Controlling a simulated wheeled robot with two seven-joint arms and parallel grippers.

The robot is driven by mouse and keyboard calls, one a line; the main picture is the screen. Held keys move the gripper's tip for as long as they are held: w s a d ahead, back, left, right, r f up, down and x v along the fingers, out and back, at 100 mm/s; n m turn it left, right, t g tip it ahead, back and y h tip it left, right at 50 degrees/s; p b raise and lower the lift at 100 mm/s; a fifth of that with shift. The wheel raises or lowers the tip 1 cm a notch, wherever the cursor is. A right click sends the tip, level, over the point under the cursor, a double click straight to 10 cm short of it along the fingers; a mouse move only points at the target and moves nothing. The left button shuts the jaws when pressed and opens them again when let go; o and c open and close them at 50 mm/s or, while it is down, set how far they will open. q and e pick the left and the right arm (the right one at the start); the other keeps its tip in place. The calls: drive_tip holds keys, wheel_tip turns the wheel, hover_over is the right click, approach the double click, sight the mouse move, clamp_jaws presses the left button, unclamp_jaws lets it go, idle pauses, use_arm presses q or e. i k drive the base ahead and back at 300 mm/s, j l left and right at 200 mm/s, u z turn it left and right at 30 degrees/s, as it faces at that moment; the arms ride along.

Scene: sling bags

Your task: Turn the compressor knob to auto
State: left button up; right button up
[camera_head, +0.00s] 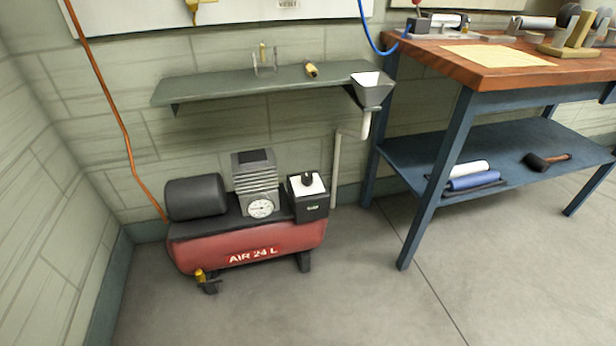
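The compressor (250,243) stands on the floor against the back wall, with a red tank marked "AIR 24 L". A black motor, a grey ribbed pump head and a round white gauge (261,208) sit on top of it. At its right end is a black box with a white top face. The black knob (307,179) stands on that white face. The knob's pointer and any setting marks are too small to read. Neither of my grippers shows in the head view.
A grey wall shelf (220,88) hangs above the compressor, with a funnel (371,88) and pipe at its right end. A workbench (470,75) with blue legs stands to the right. An orange hose (112,110) runs down the left. The floor in front is clear.

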sight(307, 179)
drive_tip(key=i+j+z, duration=0.15)
drive_tip(key=i+j, duration=0.75)
